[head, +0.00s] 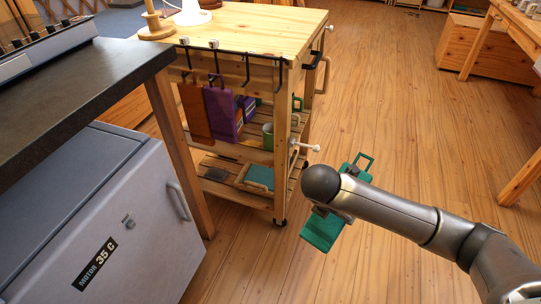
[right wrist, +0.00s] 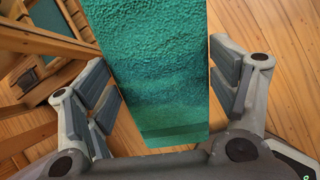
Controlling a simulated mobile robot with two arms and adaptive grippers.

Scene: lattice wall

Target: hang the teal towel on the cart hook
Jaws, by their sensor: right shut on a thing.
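The teal towel (head: 321,231) is in my right gripper (head: 346,196), in front of the cart's right side and above the floor. A teal loop (head: 365,161) sticks up at its far end. In the right wrist view the towel (right wrist: 150,70) lies between the two fingers of my right gripper (right wrist: 163,78). The wooden cart (head: 285,172) has a dark rail with hooks (head: 248,72) along its top edge. An orange-brown towel (head: 194,112) and a purple towel (head: 219,116) hang at the left hooks. The hooks farther right look bare. My left gripper is out of view.
A white-tipped peg (head: 306,146) juts from the cart's right side. A green mug (head: 268,137) stands on a cart shelf. A grey cabinet (head: 110,215) under a dark counter (head: 75,90) fills the left. The wooden floor (head: 385,95) right of the cart is clear.

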